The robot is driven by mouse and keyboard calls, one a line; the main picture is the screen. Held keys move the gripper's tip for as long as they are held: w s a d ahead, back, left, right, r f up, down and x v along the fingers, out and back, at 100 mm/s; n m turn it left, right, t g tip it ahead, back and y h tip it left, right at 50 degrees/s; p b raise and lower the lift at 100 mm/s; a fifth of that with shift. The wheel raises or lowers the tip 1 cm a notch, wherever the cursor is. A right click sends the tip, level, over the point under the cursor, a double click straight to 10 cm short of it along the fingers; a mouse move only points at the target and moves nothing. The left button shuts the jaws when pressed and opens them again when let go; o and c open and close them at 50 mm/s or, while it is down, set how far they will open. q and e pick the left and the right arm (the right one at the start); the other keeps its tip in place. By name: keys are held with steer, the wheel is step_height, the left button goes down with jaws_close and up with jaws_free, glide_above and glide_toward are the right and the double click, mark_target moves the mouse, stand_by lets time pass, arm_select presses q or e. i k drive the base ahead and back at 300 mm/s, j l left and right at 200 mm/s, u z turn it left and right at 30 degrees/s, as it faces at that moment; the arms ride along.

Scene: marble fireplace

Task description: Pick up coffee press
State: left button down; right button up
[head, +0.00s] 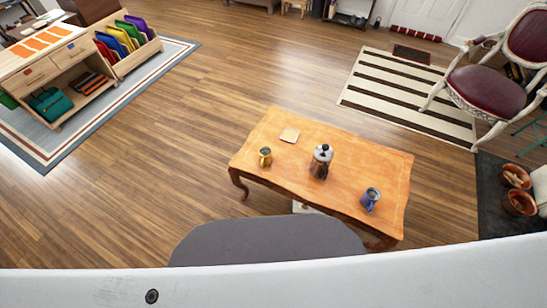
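The coffee press (320,164) stands upright near the middle of a low orange-brown wooden table (300,146). It has a clear and dark body, a silver lid and a dark knob on top. Neither of my grippers shows in the head view, and nothing touches the press.
A red-seated chair (487,88) is at the upper right, a shelf unit (75,57) at the upper left. Wooden floor (200,125) is clear left of the table.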

mark_target(320, 162)
steer(key=i+j+z, duration=0.5)
steer(key=j, duration=0.45)
steer(key=i+j+z, duration=0.2)
steer(key=j+z, duration=0.25)
steer(key=j, duration=0.6)
steer(key=j+z, duration=0.5)
steer(key=j, duration=0.6)
steer(key=k+j+z, duration=0.1)
steer(key=j+z, duration=0.35)
steer(key=j, duration=0.7)
